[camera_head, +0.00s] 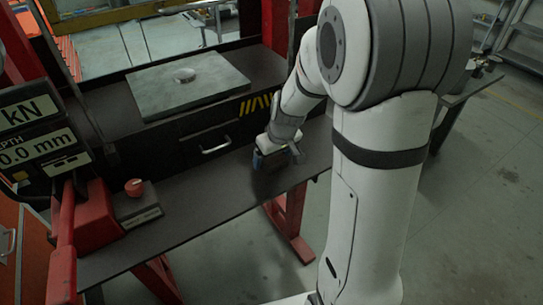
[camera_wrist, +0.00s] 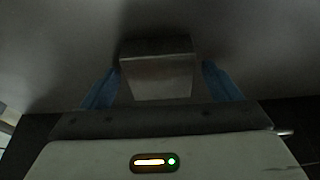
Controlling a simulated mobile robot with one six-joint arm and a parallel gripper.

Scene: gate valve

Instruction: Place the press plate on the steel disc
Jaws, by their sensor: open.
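A small round steel disc (camera_head: 185,76) lies on a square grey slab (camera_head: 215,88) on the press bed. My gripper (camera_head: 268,160) is low over the dark front shelf, right of and nearer than the disc. In the wrist view, my gripper's blue fingers (camera_wrist: 160,88) are open on either side of a grey metal block (camera_wrist: 158,68), which seems to be the press plate. Narrow gaps seem to show between the block and the fingers. In the head view, the block is hidden or too dark to tell apart at my gripper.
A drawer front (camera_head: 216,146) lies between the shelf (camera_head: 205,190) and the bed. Red uprights and thin rods flank the slab. The middle of the shelf is clear.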

